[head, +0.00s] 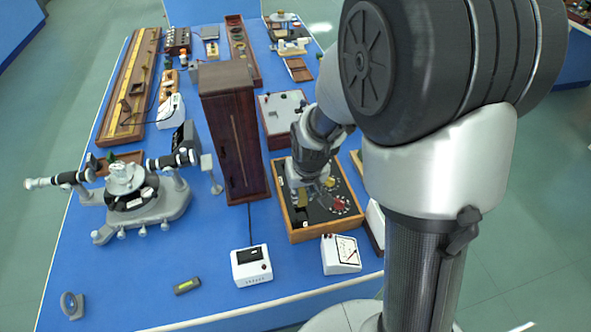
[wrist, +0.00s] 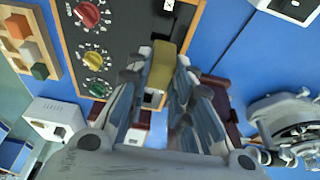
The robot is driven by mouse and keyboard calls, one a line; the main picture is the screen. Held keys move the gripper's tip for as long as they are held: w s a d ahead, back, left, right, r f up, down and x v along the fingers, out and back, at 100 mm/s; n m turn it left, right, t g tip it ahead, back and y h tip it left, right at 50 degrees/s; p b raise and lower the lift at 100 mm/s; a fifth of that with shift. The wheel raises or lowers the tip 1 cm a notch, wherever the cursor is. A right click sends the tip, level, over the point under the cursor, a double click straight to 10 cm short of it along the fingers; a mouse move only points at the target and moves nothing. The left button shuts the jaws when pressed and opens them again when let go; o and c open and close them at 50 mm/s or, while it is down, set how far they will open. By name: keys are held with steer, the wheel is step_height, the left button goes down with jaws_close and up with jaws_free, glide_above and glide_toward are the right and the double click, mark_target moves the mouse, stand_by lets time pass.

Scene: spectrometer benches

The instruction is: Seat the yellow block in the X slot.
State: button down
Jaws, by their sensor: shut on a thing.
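My gripper (wrist: 161,72) is shut on the yellow block (wrist: 165,62), its fingers on either side of it. The block is over the black panel (wrist: 118,38) of a wood-framed box, near its edge. I cannot tell whether it touches the panel. The slot openings are mostly hidden. In the head view, my gripper (head: 308,184) is low over the box (head: 294,238), with the yellow block (head: 302,198) below it.
Red (wrist: 86,14), yellow and green knobs line the panel beside my fingers. A tray of coloured blocks (wrist: 42,38) stands beside the box. A tall wooden cabinet (head: 233,135) stands close left of the box. White meters (head: 341,254) stand in front.

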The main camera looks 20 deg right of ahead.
mark_target(303, 205)
steer(key=shift+s+f, duration=0.15)
steer(key=shift+d+f+b, duration=0.2)
steer(key=shift+f+b, duration=0.15)
steer(key=shift+f, duration=0.05)
steer(key=shift+f+b, duration=2.45)
steer(key=shift+f, duration=0.7)
steer(key=c, duration=1.3)
jaws_free()
steer(key=v, duration=1.2)
steer(key=shift+r, duration=0.1)
